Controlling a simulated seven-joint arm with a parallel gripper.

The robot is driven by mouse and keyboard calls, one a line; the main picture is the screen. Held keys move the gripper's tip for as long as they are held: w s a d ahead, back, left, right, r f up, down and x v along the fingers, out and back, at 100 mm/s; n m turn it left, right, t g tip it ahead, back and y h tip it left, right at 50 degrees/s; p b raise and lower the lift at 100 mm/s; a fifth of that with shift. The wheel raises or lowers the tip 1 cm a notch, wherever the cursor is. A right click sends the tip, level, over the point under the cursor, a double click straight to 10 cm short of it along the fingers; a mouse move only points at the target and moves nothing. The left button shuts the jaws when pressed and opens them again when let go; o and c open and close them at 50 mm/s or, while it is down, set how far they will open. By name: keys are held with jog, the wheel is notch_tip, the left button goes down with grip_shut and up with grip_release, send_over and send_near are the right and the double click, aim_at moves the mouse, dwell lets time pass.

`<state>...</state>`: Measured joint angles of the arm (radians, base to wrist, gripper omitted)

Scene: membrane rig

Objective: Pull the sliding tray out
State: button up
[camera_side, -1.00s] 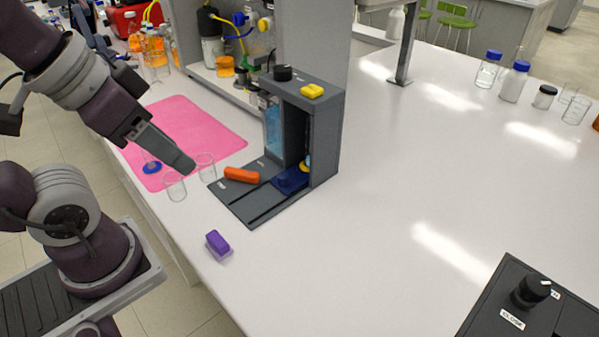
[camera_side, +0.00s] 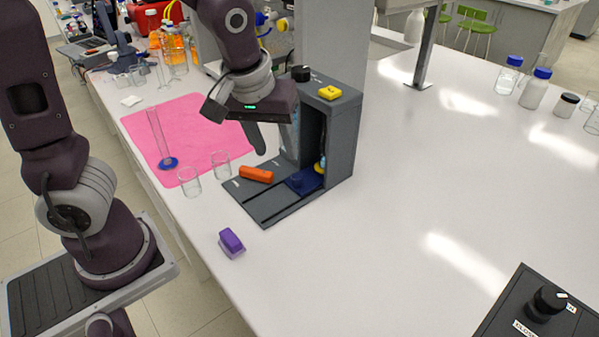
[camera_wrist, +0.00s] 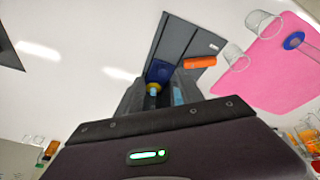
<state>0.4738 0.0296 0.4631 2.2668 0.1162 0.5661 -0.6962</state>
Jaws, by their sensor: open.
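The dark grey rig (camera_side: 345,135) stands on the white bench, with a flat railed base (camera_side: 262,205) reaching out toward the front left. A dark blue tray-like part (camera_side: 303,181) sits low at the housing's opening; it also shows in the wrist view (camera_wrist: 160,71). An orange bar (camera_side: 256,174) lies at the left side of the base, and it shows in the wrist view (camera_wrist: 200,62). My gripper (camera_side: 258,139) is open and empty, above and behind the orange bar, left of the housing and apart from the bar.
Two clear beakers (camera_side: 190,182) (camera_side: 220,165) stand left of the base. A tall cylinder with a blue foot (camera_side: 168,163) stands on the pink mat (camera_side: 195,120). A purple block (camera_side: 231,242) lies near the front edge.

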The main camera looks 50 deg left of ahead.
aim_at(298, 176)
jog(key=w+a+f, duration=0.1)
jog(key=w+f, duration=0.1)
jog(key=f, duration=0.2)
jog(key=w+a+f+n+y, duration=0.1)
jog(key=w+f, duration=0.2)
jog(key=f, duration=0.1)
jog(key=w+f+n+y, duration=0.1)
jog(key=w+f, duration=0.1)
jog(key=f, duration=0.2)
jog(key=shift+w+a+f, duration=0.15)
jog(key=shift+a+f, duration=0.2)
jog(key=shift+a, duration=0.05)
grip_shut()
jog(key=shift+r, duration=0.1)
dwell(0.5)
